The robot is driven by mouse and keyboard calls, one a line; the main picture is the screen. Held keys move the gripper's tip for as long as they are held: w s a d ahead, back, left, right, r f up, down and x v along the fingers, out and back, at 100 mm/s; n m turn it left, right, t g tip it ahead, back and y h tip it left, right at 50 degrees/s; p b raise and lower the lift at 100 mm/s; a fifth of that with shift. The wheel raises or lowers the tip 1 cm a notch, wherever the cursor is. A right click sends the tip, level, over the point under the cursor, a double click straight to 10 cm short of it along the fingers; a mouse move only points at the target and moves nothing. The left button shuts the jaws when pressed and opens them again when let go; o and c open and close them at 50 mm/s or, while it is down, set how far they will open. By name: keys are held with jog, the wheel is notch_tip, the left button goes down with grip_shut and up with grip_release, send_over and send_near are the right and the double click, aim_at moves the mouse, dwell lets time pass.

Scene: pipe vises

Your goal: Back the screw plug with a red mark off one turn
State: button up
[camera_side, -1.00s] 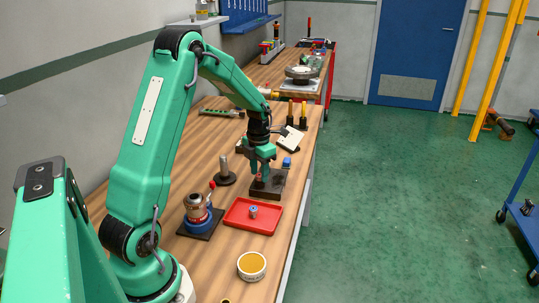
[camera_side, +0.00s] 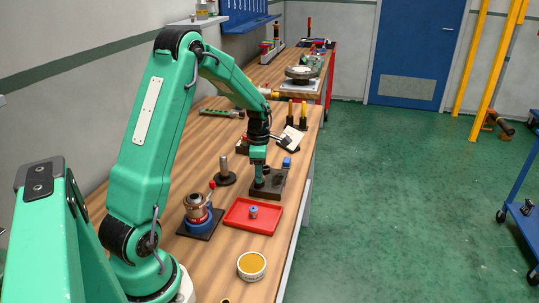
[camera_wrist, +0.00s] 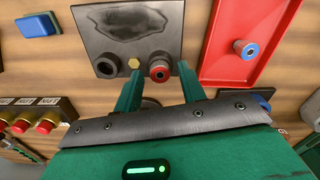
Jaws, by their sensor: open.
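The screw plug with a red mark (camera_wrist: 159,68) shows as a red-ringed round plug with a dark centre, at the near edge of a dark metal block (camera_wrist: 120,14). A brass hex head (camera_wrist: 134,63) and a dark round socket (camera_wrist: 107,65) are beside it. My gripper (camera_wrist: 159,75) is open, with one green finger on each side of the red-marked plug in the wrist view. I cannot tell whether the fingers touch it. In the side view my gripper (camera_side: 258,166) points down over the dark block (camera_side: 268,186), and the plug is not clearly visible there.
A red tray (camera_side: 233,225) holds a blue-ringed plug (camera_side: 253,211), close to the block. A dark post on a round base (camera_side: 225,178) stands left of my gripper. A round tin (camera_side: 252,265) is nearer the camera.

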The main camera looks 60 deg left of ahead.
jog(key=m, duration=0.5)
jog(key=shift+m, duration=0.6)
jog(key=m, duration=1.4)
dwell(0.3)
jog(key=shift+c, duration=0.4)
